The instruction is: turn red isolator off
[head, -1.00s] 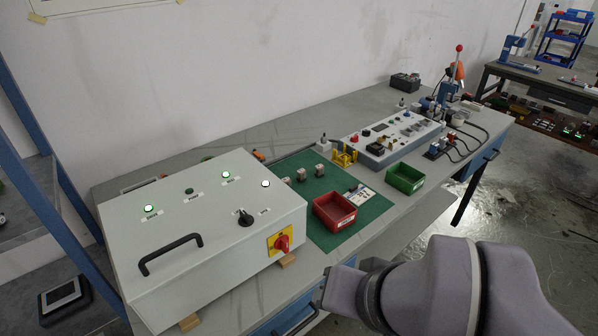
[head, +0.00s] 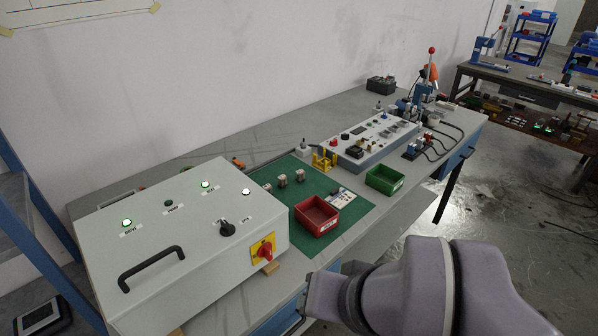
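The red isolator (head: 265,251) is a red rotary knob on a yellow plate, at the right end of the front face of a light grey control box (head: 150,290). The box's top carries lit lamps, a black selector knob (head: 227,228) and a black handle. My arm comes in from the lower right. Its end, my gripper (head: 318,296), is near the bench's front edge, below and right of the isolator and apart from it. The fingers cannot be made out, so its opening does not show.
A red bin (head: 317,216) and a green bin (head: 385,180) stand right of the box, the red one on a green mat (head: 345,222). A second control panel (head: 372,140) with cables stands farther back. The floor at the right is mostly clear.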

